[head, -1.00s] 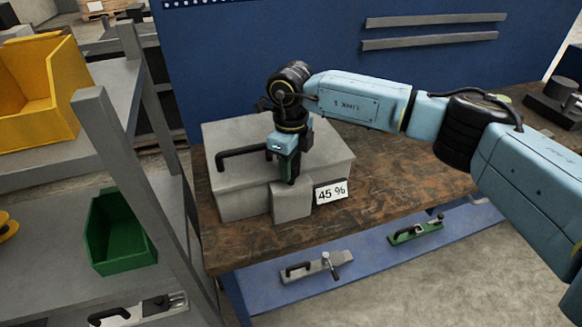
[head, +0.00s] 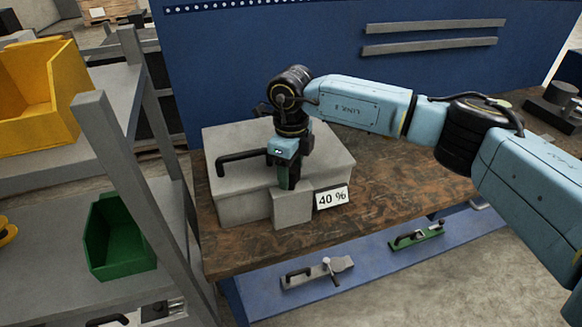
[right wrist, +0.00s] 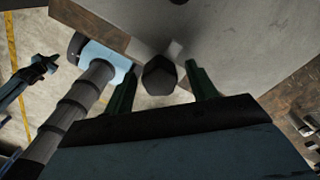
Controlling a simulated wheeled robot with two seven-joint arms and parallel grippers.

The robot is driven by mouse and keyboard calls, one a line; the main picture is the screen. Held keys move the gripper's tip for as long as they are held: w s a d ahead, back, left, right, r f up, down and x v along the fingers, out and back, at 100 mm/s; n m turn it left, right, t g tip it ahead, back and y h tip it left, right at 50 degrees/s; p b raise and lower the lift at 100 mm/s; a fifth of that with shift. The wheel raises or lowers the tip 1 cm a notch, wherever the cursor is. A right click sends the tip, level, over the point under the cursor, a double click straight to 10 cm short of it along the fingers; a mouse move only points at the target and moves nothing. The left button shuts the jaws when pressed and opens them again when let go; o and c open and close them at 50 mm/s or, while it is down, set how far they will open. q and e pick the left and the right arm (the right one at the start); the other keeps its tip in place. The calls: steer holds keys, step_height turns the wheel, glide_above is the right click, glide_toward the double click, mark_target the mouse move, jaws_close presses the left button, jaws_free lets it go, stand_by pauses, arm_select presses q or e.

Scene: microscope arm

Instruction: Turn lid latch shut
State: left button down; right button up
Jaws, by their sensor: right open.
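A grey box with a lid (head: 235,172) sits on the brown workbench, with a black bar handle (head: 238,157) on its lid. A grey block (head: 291,209) stands at its front, beside a white sign (head: 332,198) reading "40 %". My right gripper (head: 287,184) points down over this block and hides the latch there in the head view. In the right wrist view, the open green fingers (right wrist: 161,68) stand on either side of a dark faceted knob (right wrist: 160,78), with a visible gap to each finger. My left gripper does not show in the head view.
A blue panel (head: 260,45) rises behind the bench (head: 400,180). A grey shelf rack at left holds a yellow bin (head: 40,95) and a green bin (head: 118,240). Toggle clamps (head: 317,271) lie on the lower blue shelf.

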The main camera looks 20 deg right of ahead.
mark_target(291, 169)
step_height(291, 169, up, 13)
steer(key=shift+r+b, duration=0.2)
steer(key=shift+b, duration=0.15)
stand_by(0.4)
